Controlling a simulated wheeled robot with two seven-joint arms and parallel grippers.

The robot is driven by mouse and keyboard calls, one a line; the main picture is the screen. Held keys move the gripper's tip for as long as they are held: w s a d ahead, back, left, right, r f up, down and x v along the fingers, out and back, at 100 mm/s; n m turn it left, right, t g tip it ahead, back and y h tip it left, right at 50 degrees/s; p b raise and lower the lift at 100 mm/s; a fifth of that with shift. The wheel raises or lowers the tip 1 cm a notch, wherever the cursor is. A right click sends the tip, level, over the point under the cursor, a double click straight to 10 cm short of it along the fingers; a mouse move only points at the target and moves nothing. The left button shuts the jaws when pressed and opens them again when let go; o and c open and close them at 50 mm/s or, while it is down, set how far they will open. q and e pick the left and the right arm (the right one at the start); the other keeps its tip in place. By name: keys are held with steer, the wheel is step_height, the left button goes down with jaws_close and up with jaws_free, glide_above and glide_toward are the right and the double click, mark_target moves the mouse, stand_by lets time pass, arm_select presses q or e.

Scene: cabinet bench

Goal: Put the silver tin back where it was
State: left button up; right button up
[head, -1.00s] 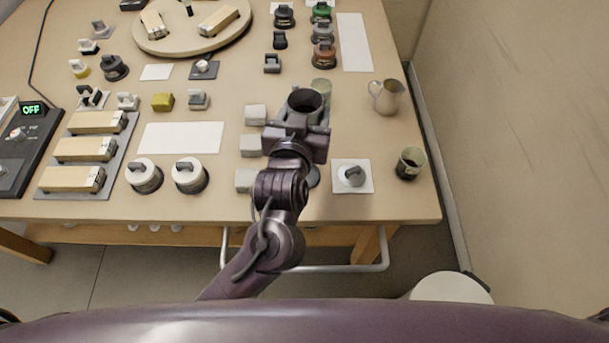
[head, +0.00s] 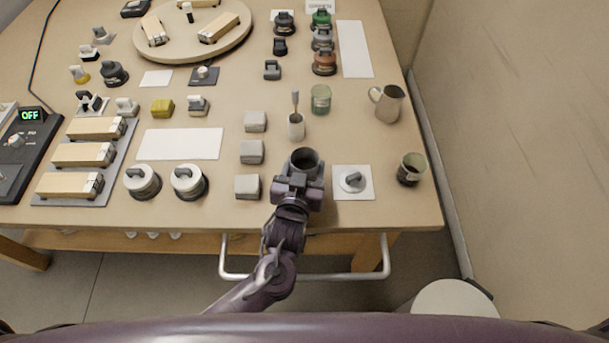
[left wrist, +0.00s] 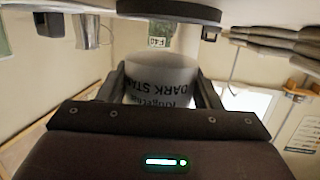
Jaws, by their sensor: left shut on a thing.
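My left gripper (head: 303,172) is shut on the silver tin (head: 304,157), an open-topped grey can with a dark inside. In the left wrist view the tin (left wrist: 160,80) sits between both fingers, with the printed words "DARK STA…" showing upside down. In the head view it is near the front of the bench, left of a white card (head: 341,191) that bears a grey round lid-like piece (head: 352,181). My right gripper is not in view.
Behind the tin stand a white cup with a brush (head: 296,127) and a green tin (head: 321,99). Pale blocks (head: 247,186) lie in a column to the left. A jug (head: 388,103) and a greenish cup (head: 411,169) stand to the right.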

arm_select(q)
steer(key=shift+f, duration=1.85)
steer(key=o, duration=1.1)
steer(key=shift+f, duration=0.1)
steer(key=shift+f, duration=0.2)
steer(key=v, duration=0.7)
steer(key=shift+s+a+r+b, duration=0.25)
steer(key=shift+s+r+b, duration=0.05)
steer(key=shift+r+b, duration=0.05)
steer(key=shift+s, duration=0.1)
